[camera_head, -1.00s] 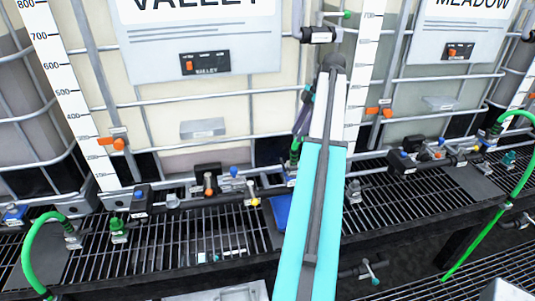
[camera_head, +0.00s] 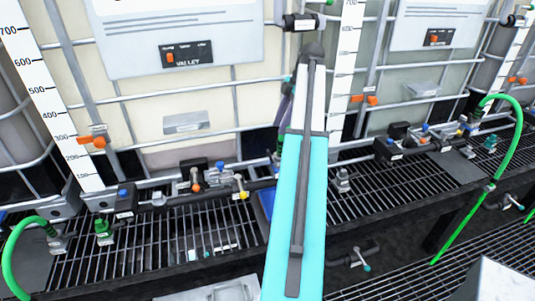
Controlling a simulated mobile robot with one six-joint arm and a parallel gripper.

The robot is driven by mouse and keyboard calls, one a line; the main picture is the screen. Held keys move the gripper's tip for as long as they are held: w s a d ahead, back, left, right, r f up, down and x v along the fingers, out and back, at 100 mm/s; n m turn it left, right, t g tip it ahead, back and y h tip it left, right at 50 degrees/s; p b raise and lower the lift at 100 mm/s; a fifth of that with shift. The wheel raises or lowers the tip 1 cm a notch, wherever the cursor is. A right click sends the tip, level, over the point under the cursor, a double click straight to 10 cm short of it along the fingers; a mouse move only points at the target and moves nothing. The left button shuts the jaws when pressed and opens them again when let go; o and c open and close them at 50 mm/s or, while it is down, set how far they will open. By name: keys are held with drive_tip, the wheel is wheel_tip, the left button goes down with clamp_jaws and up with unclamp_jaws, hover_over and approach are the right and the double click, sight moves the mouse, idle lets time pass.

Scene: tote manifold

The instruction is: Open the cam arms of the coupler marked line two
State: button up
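Labels on the couplers are too small to read, so I cannot tell which is line two. A green coupler fitting (camera_head: 104,231) stands on the grating at the left, beside a grey coupler (camera_head: 57,241) on a green hose (camera_head: 14,250). At the right, another green hose (camera_head: 517,135) arches over the rack near a green fitting (camera_head: 490,144). My turquoise and white arm rises through the middle, and its far part bends down behind it. My gripper's fingers are hidden there. Whether the gripper touches anything cannot be seen.
A similar manifold (camera_head: 420,143) is at the right. Caged totes with orange-marked scales (camera_head: 62,100) stand behind. A grey box (camera_head: 497,281) is at the lower right.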

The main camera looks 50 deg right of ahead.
sight(268, 150)
drive_tip(key=shift+w+a+f+b, duration=0.1)
drive_tip(key=shift+a+f+b, duration=0.1)
drive_tip(key=shift+f+b, duration=0.45)
drive_tip(key=shift+p+x, duration=1.9)
drive_tip(key=shift+x, duration=3.5)
drive_tip(key=shift+w, duration=0.1)
drive_tip(key=shift+c, duration=0.2)
clamp_jaws()
drive_tip(key=shift+a, duration=0.1)
